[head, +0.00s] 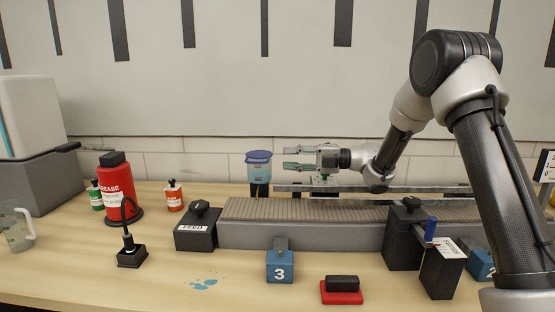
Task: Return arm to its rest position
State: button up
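My gripper (286,158) is at the end of my arm, pointing left above the back of the conveyor. Its two fingers are apart, one above the other, with nothing visible between them. A blue cup-like container (259,170) with a dark blue rim stands just left of the fingertips on a black support. A small gap seems to show between it and the fingers, though depth is hard to judge.
A conveyor (330,235) with a rail behind it runs below my gripper. A red grease can (118,190), a clear jug (17,230), a blue block marked 3 (280,267) and a red-based black block (341,291) stand on the table. Blue paint (204,284) stains the front.

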jog(key=shift+d, duration=0.25)
jog(key=w+d+r+m+t+h, duration=0.6)
jog(key=d+r+m+t+h, duration=0.2)
jog(key=d+r+m+t, duration=0.3)
jog(key=s+d+r+m+t+h, duration=0.1)
jog(key=s+d+m+h, duration=0.45)
jog(key=d, duration=0.35)
jog(key=s+d+r+m+h, duration=0.1)
jog(key=s+d+m+h, duration=0.4)
jog(key=d, duration=0.4)
jog(key=s+d+f+m+g+h, duration=0.1)
jog(key=s+d+f+m, duration=0.15)
jog(key=s, duration=0.35)
jog(key=s+d+f+m+g, duration=0.1)
jog(key=s+d+m+g, duration=0.1)
jog(key=s+d+m, duration=0.3)
jog(key=s+a+f+m+g, duration=0.1)
jog(key=s+f+m, duration=0.1)
jog(key=s, duration=0.5)
jog(key=s+a+f+m+g+y, duration=0.1)
jog(key=s+f+m+g, duration=0.1)
jog(key=s+f, duration=0.2)
jog(key=s+a+f+m+g, duration=0.1)
jog(key=s+a+f+g, duration=0.1)
jog(key=s, duration=0.8)
jog(key=shift+s+f+m, duration=0.4)
jog(key=shift+f, duration=0.05)
